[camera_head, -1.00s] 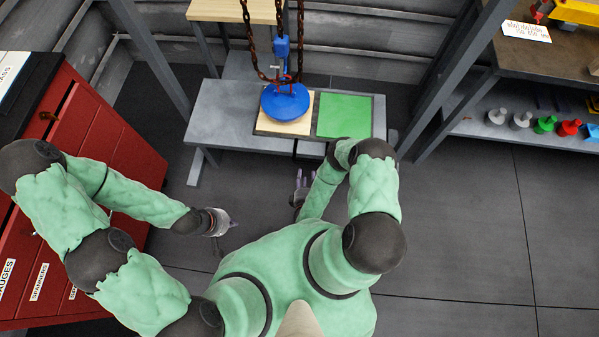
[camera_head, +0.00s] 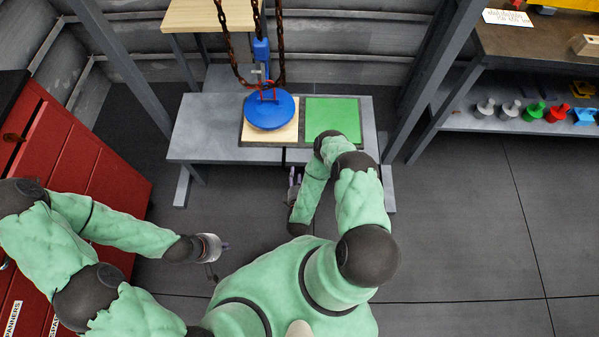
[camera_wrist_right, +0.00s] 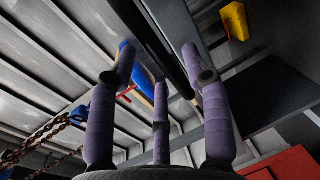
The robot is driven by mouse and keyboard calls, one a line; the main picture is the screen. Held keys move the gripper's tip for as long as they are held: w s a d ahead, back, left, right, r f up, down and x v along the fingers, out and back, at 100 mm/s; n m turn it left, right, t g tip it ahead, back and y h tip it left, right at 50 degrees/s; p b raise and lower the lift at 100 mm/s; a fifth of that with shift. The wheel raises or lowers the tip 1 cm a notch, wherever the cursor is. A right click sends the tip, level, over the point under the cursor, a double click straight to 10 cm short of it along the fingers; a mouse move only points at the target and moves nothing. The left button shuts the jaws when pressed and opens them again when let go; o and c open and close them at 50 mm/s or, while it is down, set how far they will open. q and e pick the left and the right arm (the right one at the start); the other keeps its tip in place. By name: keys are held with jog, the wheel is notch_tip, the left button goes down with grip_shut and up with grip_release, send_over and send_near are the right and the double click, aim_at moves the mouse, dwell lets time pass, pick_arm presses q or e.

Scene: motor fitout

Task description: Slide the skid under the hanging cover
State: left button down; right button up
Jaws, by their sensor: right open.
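The blue round cover (camera_head: 270,110) hangs from rusty chains over a tan wooden square (camera_head: 254,133) on a grey bench. I cannot tell from the head view whether it touches the square. A green square (camera_head: 334,118) lies to its right. Which piece is the skid is not clear. My right gripper (camera_head: 295,178) is at the bench's front edge, low and partly hidden by the arm. In the right wrist view its purple fingers (camera_wrist_right: 158,68) are spread and empty, with a blue part beyond them. My left gripper (camera_head: 222,247) hangs over the floor at the left, away from the bench.
The grey bench (camera_head: 205,125) has bare room at its left end. A red drawer cabinet (camera_head: 95,180) stands at the left. Grey posts (camera_head: 410,80) rise beside the bench. A shelf (camera_head: 455,122) at the right holds several small coloured parts. The floor (camera_head: 470,230) at the right is clear.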

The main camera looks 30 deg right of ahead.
jog(key=shift+b+x, duration=0.3)
jog(key=shift+x, duration=1.05)
grip_shut()
jog(key=shift+w, duration=0.1)
